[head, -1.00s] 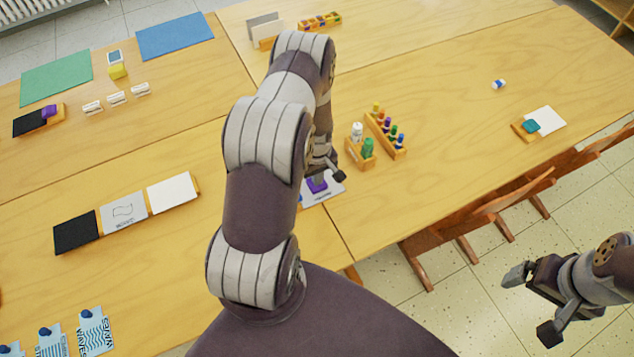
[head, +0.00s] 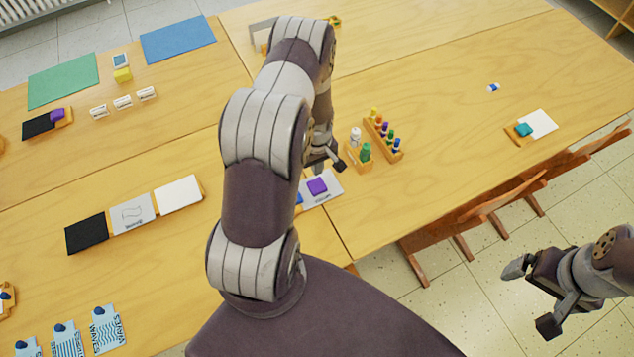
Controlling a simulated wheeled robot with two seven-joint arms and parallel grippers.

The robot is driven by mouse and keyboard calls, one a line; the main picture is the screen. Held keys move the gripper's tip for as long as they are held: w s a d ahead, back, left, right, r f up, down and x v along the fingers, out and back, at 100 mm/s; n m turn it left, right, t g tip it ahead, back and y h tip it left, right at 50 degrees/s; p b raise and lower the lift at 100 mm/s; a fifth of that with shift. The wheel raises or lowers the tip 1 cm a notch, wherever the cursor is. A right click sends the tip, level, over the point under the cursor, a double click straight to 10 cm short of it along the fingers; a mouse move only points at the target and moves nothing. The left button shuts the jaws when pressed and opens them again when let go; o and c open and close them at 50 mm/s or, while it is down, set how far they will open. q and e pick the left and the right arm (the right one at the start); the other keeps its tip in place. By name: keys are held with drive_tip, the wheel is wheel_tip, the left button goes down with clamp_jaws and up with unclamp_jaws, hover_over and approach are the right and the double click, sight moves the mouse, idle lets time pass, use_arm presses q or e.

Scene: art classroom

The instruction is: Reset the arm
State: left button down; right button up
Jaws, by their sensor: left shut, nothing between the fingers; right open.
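My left arm reaches up from the bottom over the table, and my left gripper (head: 326,165) shows only in part behind its forearm. It is shut and empty, close above a card with a purple block (head: 317,186) on it. Beside it stands a small wooden holder (head: 363,166) with a white bottle and a green one. My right gripper (head: 531,295) is at the lower right, open and empty, over the floor beyond the table edge.
A wooden rack of colored pegs (head: 382,139) stands right of my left gripper. A white card with a teal block (head: 523,129) lies farther right. Chairs (head: 482,214) line the table's near edge. Black, grey and white panels (head: 133,214) lie left. The table's right part is mostly clear.

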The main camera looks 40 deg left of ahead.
idle(0.5)
use_arm(q)
drive_tip(key=s+d+r+m, duration=0.3)
drive_tip(key=d+r+m, duration=0.1)
drive_tip(key=r, duration=0.3)
drive_tip(key=s+d+r+m+t+b, duration=0.1)
drive_tip(key=s+d+r+m, duration=0.3)
drive_tip(key=d+r, duration=0.2)
drive_tip(key=s+d+r+m+b, duration=0.1)
drive_tip(key=s+d+r+m, duration=0.2)
drive_tip(key=r, duration=0.7)
drive_tip(key=shift+s+d+r+m, duration=0.2)
drive_tip(key=shift+d+m, duration=0.7)
drive_tip(key=shift+d, duration=0.25)
drive_tip(key=shift+w+a, duration=0.1)
drive_tip(key=shift+a, duration=0.05)
